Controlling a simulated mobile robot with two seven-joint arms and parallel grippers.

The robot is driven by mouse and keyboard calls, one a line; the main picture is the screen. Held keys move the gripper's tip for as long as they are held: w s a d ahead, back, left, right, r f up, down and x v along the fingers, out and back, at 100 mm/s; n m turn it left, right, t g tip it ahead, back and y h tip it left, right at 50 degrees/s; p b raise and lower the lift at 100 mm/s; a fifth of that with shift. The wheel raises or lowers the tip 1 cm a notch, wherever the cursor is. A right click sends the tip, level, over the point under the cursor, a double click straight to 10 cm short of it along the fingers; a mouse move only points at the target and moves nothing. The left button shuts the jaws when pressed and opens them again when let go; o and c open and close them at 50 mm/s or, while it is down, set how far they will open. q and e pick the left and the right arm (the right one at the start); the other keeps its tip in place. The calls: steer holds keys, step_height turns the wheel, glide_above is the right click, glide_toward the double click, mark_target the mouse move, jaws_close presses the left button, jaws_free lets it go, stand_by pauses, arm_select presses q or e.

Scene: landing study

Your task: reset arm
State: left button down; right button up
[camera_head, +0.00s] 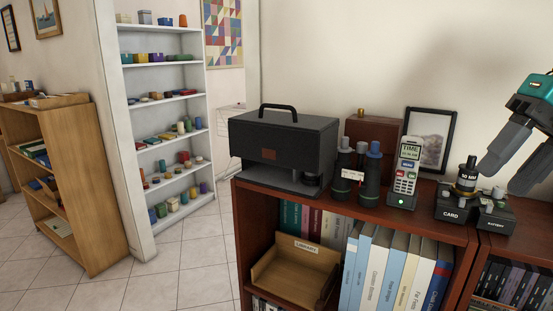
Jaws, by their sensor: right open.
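My right gripper (503,177) comes in from the right edge, with a teal part above two dark grey fingers. The fingers are apart with nothing between them. They hang over the right part of the reddish-brown bookcase top (333,211), close to a black charger marked CARD (452,214) and a battery unit (496,219). I cannot tell from this view whether the fingers touch anything. My left gripper is not in view.
A grey cordless phone (405,175), dark bottles (371,177), a black handled case (284,147), a brown box (374,131) and a picture frame (450,137) crowd the top. A white shelf (160,93) and wooden bookcase (88,172) stand left. Tiled floor (195,262) is clear between.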

steer(key=d+f+m+t+y, duration=0.1)
steer(key=d+f+m+t, duration=0.2)
steer(key=f+m+t, duration=0.9)
steer(key=d+f+m+t, duration=0.3)
steer(key=f+m, duration=0.5)
steer(key=f, duration=1.1)
steer(key=s+a+f+m+g+h, duration=0.2)
steer(key=s+a+f+m, duration=0.3)
steer(key=a+f, duration=0.3)
steer(key=s+a+f+m+g+h, duration=0.2)
steer(key=s+a+f+m, duration=0.4)
steer(key=a+f, duration=0.3)
steer(key=shift+s+a+f+m+g, duration=0.25)
steer(key=shift+a+g, duration=0.35)
steer(key=shift+a, duration=0.3)
steer(key=shift+w, duration=0.1)
